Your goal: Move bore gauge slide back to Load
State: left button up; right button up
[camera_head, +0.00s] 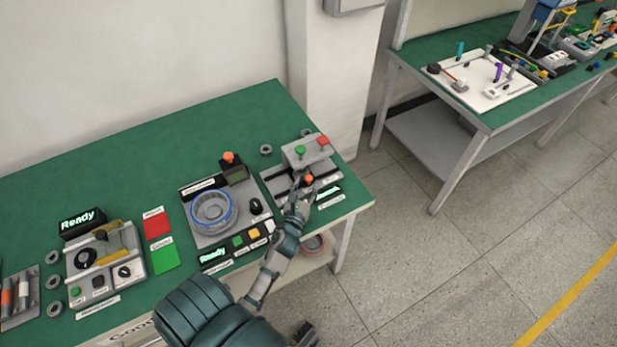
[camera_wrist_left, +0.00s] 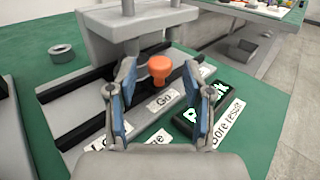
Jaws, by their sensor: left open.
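The bore gauge station (camera_head: 277,180) stands at the right end of the green bench. Its slide carries an orange knob (camera_head: 309,179), which also shows in the left wrist view (camera_wrist_left: 160,68). My left gripper (camera_wrist_left: 165,115) is open, with one finger on either side of the knob and the knob a little ahead, apart from both fingers as far as I can tell. A "Go" label (camera_wrist_left: 163,101) lies in front of the knob. The label at lower left (camera_wrist_left: 88,145) is partly hidden by a finger. A lit display (camera_wrist_left: 195,112) is partly covered by the right finger.
A grey block with a green and a red button (camera_head: 306,150) stands behind the slide. To the left are a station with a blue ring (camera_head: 212,210) and a "Ready" display (camera_head: 82,222). A loose metal ring (camera_wrist_left: 62,53) lies on the bench. A second bench (camera_head: 480,115) stands at the back right.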

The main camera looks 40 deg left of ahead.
aim_at(307, 181)
pick_arm(q)
jog(key=shift+x, duration=1.7)
jog(key=shift+c, duration=0.2)
grip_shut()
jog(key=shift+s, duration=0.1)
